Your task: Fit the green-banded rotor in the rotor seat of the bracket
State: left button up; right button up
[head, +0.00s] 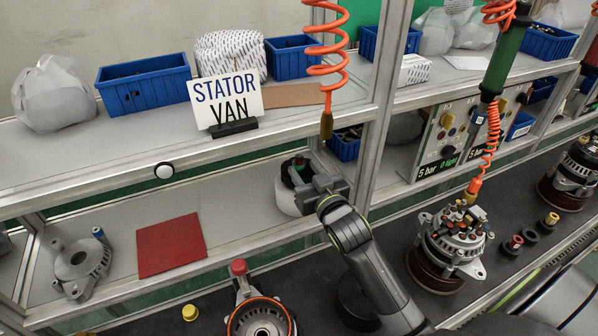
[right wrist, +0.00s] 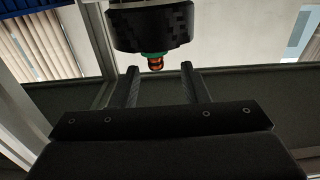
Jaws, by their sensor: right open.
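The green-banded rotor (head: 295,167) is on the middle shelf level in the head view, partly hidden behind my right gripper (head: 322,187). In the right wrist view the rotor (right wrist: 150,28) shows a dark, blocky body, a green band and a copper-coloured shaft end. That end lies just past the two fingertips, between them in the picture. My right gripper (right wrist: 160,72) is open and empty. A grey cast bracket (head: 82,268) lies on the shelf at the left. A housing with a copper-coloured ring (head: 262,318) stands at the bottom edge, partly cut off. My left gripper is out of view.
A metal post (head: 384,90) rises just right of the rotor. A coiled orange hose (head: 328,65) hangs above it. A red mat (head: 170,245) lies on the shelf. An assembled alternator (head: 455,240) stands at right. A yellow cap (head: 190,312) is on the bench.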

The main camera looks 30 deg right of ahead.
aim_at(301, 161)
jog(key=w, duration=0.2)
jog(key=w+d+p, duration=0.1)
jog(key=w, duration=0.1)
jog(key=shift+w+r, duration=0.1)
jog(key=shift+w, duration=0.55)
grip_shut()
dwell(0.9)
jog(key=shift+a+r+p, duration=0.15)
jog(key=shift+r+p, duration=0.15)
jog(key=shift+r, duration=0.05)
jog(key=shift+w+f, duration=0.1)
